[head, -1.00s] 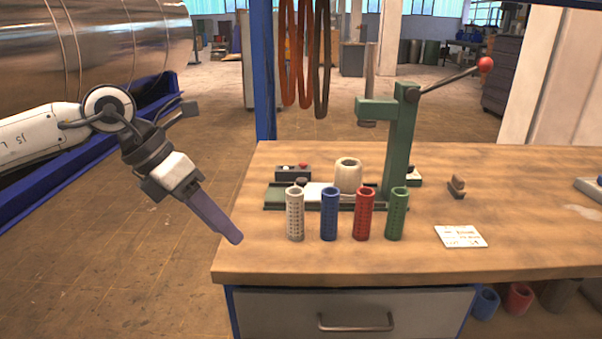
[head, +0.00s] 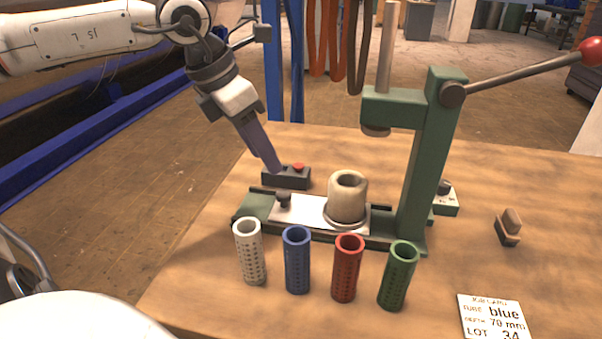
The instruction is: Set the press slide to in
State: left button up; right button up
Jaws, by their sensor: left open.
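The green arbor press (head: 420,150) stands on the workbench, with its ram (head: 376,131) above its base. The press slide (head: 302,209) is a pale metal plate on the green base, with a dark knob (head: 283,199) near its left end. A cream cup-shaped holder (head: 347,200) sits on the slide, left of the ram in the picture and not directly under it. My left gripper (head: 272,168) points down behind the knob, close to a dark button box, apart from the knob and empty. Its fingers overlap in this view. My right gripper is not in view.
The dark box (head: 290,178) has a red button. White (head: 249,252), blue (head: 297,260), red (head: 347,268) and green (head: 398,276) perforated tubes stand in front of the base. A label card (head: 493,315) lies at front right. The press lever (head: 530,70) reaches right.

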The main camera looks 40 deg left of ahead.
aim_at(283, 193)
pick_arm(q)
jog(key=x, duration=0.5)
jog(key=s+x, duration=0.1)
jog(key=x, duration=0.1)
jog(key=shift+w+d+f, duration=0.1)
jog(key=shift+w+f, duration=0.05)
jog(key=shift+f, duration=0.2)
jog(key=shift+w+f, duration=0.35)
jog(key=shift+f, duration=0.25)
jog(key=shift+w+d+f, duration=0.1)
jog(key=shift+w+f, duration=0.05)
jog(key=shift+f, duration=0.15)
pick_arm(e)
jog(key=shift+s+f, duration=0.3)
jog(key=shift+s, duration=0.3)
pick_arm(q)
jog(key=c, duration=1)
grip_shut()
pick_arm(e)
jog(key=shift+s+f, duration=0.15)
